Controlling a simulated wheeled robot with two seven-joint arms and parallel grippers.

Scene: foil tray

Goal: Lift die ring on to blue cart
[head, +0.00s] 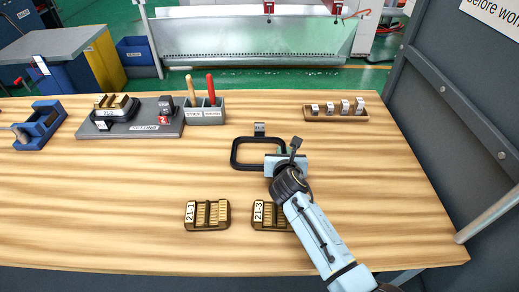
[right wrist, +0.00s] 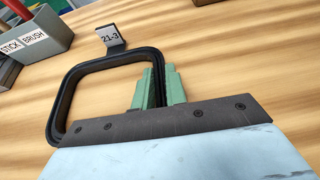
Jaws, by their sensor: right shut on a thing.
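The die ring, a black rounded rectangular frame (head: 234,154), is at mid-table in the head view, apparently flat on the wood or very close to it. In the right wrist view the ring (right wrist: 59,108) shows its open middle with bare wood through it. My right gripper (head: 279,158) is shut on the ring's right side, with green fingers (right wrist: 158,88) on both sides of the black wall. A blue cart-like piece (head: 38,128) with a grey handle stands at the table's far left, well away from the ring. My left gripper is not in view.
A small 21-3 tag (head: 259,129) stands just behind the ring. Brass blocks marked 21-1 (head: 208,215) and 21-3 (head: 270,214) lie in front. A grey testing board (head: 150,130), tool holder (head: 207,116) and wooden rack (head: 335,116) stand behind. The left front table is clear.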

